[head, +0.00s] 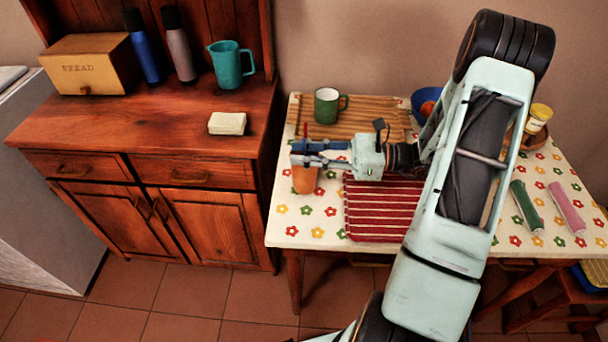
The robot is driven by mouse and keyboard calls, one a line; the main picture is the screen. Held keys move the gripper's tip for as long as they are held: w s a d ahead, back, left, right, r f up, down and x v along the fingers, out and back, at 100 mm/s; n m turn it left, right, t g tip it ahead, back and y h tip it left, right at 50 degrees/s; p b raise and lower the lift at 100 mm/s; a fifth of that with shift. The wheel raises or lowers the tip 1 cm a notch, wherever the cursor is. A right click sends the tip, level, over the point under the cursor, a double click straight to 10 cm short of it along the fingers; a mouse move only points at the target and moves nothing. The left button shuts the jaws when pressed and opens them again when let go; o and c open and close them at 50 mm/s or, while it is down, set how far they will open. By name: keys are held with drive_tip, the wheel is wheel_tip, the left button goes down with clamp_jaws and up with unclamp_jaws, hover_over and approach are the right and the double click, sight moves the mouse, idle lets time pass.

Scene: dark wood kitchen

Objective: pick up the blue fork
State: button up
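My gripper (308,153) reaches left across the table, its fingers just above an orange cup (305,181). A thin red upright piece (305,130) shows just behind the fingertips. Small blue parts (318,145) show along the fingers. I cannot tell whether they are the blue fork or part of the gripper. No fork shape is clear, and the fingers hide the cup's mouth. The two fingers show a narrow gap, but whether they hold something between the tips is too small to tell.
The table (290,228) has a flowered top. A green mug (327,105) stands on a slatted wooden board (372,120) behind my gripper. A red striped mat (375,213) lies in front. A blue bowl (419,103) is behind my arm. The wooden cabinet (120,130) stands left.

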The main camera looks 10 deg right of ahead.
clamp_jaws()
idle(0.3)
drive_tip(key=shift+r, duration=0.15)
